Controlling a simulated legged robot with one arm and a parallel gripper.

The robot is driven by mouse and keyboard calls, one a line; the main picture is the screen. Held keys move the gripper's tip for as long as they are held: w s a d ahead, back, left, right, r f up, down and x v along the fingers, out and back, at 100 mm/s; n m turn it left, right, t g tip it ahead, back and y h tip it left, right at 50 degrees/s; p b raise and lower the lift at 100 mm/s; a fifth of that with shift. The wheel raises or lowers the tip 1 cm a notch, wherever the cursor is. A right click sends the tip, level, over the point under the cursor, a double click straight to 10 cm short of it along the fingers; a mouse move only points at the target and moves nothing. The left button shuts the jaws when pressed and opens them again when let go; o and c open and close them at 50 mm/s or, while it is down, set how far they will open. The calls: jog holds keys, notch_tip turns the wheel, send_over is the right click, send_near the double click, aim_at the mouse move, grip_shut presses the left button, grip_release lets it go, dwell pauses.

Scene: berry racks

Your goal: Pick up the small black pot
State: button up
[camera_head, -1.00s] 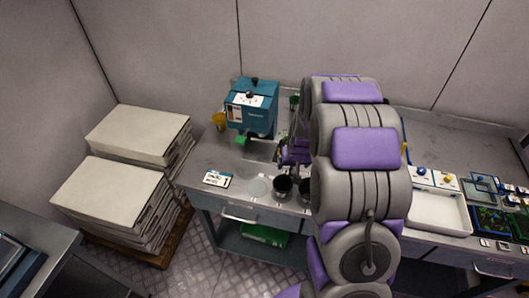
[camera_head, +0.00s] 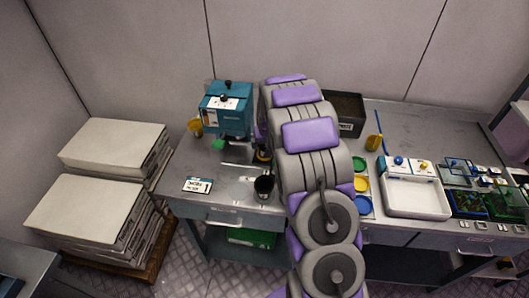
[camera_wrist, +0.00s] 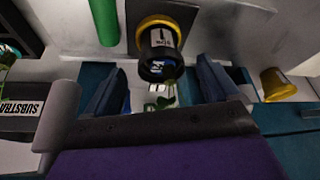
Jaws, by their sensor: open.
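A small black pot (camera_head: 264,186) stands upright near the front edge of the grey bench, just left of my arm in the head view. My gripper (camera_wrist: 160,68) is open, its two dark fingers spread apart in the wrist view. A dark jar (camera_wrist: 158,50) with a yellow rim and a pale marking shows between and beyond the fingertips. I cannot tell whether the fingers touch it. A similar dark and yellow thing (camera_head: 262,155) shows behind the black pot in the head view. My arm hides most of my gripper there.
A blue machine (camera_head: 226,112) stands at the back left of the bench, beside a yellow pot (camera_head: 195,127). A label card (camera_head: 198,185) lies at the front left. A dark substrate box (camera_head: 345,112) and a white tray (camera_head: 416,200) are right of my arm.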

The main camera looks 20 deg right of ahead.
jog(key=shift+w+d, duration=0.15)
jog(key=shift+w, duration=0.5)
jog(key=x, duration=0.5)
jog(key=shift+b, duration=0.4)
jog(key=shift+c, duration=0.2)
jog(key=c, duration=1)
